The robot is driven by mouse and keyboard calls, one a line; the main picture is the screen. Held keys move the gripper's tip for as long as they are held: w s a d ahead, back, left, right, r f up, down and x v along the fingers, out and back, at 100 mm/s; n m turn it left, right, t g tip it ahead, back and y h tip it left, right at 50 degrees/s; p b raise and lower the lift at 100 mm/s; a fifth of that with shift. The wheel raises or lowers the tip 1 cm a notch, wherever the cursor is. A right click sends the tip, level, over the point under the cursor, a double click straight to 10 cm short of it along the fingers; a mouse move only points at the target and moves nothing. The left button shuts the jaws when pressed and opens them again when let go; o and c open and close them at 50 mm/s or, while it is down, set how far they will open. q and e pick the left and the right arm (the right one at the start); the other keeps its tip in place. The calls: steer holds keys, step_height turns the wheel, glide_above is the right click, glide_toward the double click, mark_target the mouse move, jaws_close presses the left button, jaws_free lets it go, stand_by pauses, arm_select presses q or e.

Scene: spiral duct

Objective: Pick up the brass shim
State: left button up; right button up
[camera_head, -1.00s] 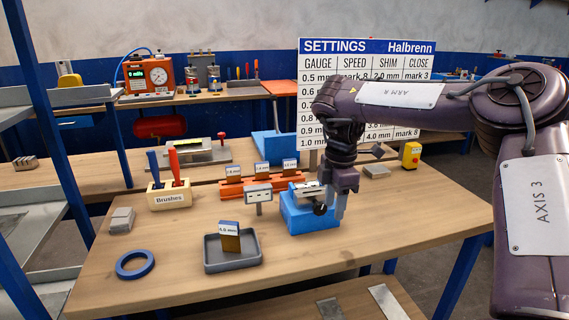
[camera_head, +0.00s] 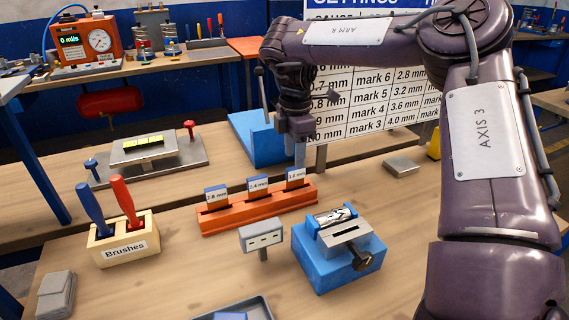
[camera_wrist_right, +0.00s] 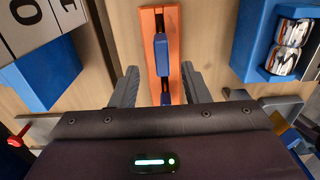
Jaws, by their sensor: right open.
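An orange rack (camera_head: 258,208) holds three upright shims with blue-and-white tags: the left (camera_head: 216,194), middle (camera_head: 258,184) and right (camera_head: 295,176). Their bodies are mostly hidden in the rack, so I cannot tell which is brass. My right gripper (camera_head: 299,153) is open and empty, pointing down by the rack's right end. In the right wrist view its fingers (camera_wrist_right: 159,84) stand either side of the orange rack (camera_wrist_right: 146,60), with a blue tag (camera_wrist_right: 161,55) between and beyond them. The grey tray (camera_head: 255,306) is cut off; only a blue tag top shows in it.
A blue fixture (camera_head: 320,266) with a metal clamp stands right of the rack. A small grey sign (camera_head: 262,237) stands in front. A brush holder (camera_head: 125,243) is at left. A blue bracket (camera_head: 258,140) and the settings board (camera_head: 375,100) stand behind the rack.

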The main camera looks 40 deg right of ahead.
mark_target(296, 178)
step_height(296, 178, down, 3)
steer(key=shift+r, duration=0.2)
steer(key=shift+s+f+p, duration=0.2)
steer(key=shift+f+p, duration=0.1)
steer(key=shift+f, duration=0.05)
step_height(296, 178, down, 4)
steer(key=shift+d+r+p, duration=0.1)
steer(key=shift+r+p, duration=0.05)
steer(key=shift+p, duration=0.3)
steer(key=shift+f, duration=0.35)
arm_select(q)
steer(key=shift+s+a+r, duration=0.25)
steer(key=shift+s+r, duration=0.45)
arm_select(e)
steer(key=shift+c, duration=0.3)
arm_select(q)
steer(key=shift+s+d, duration=0.1)
steer(key=shift+s, duration=0.25)
arm_select(e)
jaws_close()
